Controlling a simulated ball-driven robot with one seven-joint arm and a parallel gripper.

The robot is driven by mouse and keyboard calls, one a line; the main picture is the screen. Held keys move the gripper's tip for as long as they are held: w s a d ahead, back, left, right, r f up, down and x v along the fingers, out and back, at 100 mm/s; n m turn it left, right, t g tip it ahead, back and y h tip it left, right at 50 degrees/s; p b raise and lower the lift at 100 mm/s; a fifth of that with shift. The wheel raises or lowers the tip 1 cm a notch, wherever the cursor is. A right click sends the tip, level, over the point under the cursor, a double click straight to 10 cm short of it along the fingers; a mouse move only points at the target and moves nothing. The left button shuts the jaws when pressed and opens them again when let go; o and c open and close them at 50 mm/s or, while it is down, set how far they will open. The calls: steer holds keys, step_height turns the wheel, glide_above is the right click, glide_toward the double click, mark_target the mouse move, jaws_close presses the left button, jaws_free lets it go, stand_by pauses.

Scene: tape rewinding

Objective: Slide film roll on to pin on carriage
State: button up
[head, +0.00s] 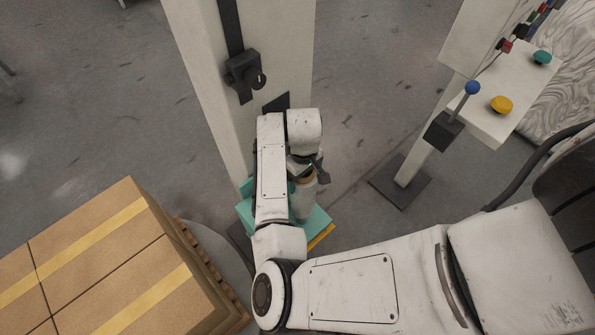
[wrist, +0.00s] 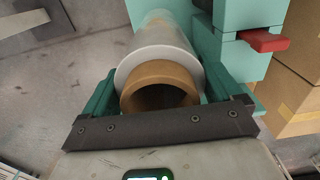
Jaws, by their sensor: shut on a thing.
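The film roll (wrist: 157,55), pale film on a brown cardboard core, sits between the teal fingers of my gripper (wrist: 162,85) in the wrist view. The gripper is shut on it. In the head view the roll (head: 302,203) stands about upright beside the teal carriage (head: 316,222) at the foot of the white column, partly hidden by my arm. My gripper (head: 308,178) is at its upper end. The teal carriage (wrist: 243,58) also shows close beyond the roll in the wrist view. I cannot see the pin, or tell whether the roll is around it.
The white column (head: 205,60) carries a black block (head: 243,76) on a dark rail. Stacked cardboard boxes (head: 95,265) on a pallet stand at left. A control stand (head: 485,118) with a blue-knobbed lever (head: 472,88) is at right. A red tab (wrist: 265,40) sticks out by the carriage.

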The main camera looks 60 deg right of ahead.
mark_target(302, 202)
step_height(302, 202, down, 6)
steer(key=b, duration=0.7)
steer(key=shift+p, duration=0.85)
stand_by(0.9)
steer(key=shift+f, duration=0.1)
stand_by(0.3)
steer(key=shift+f+b, duration=0.8)
steer(key=shift+f, duration=1.6)
stand_by(0.8)
steer(key=o, duration=1.7)
steer(key=shift+o, duration=0.2)
step_height(302, 202, up, 8)
steer(key=p, duration=0.9)
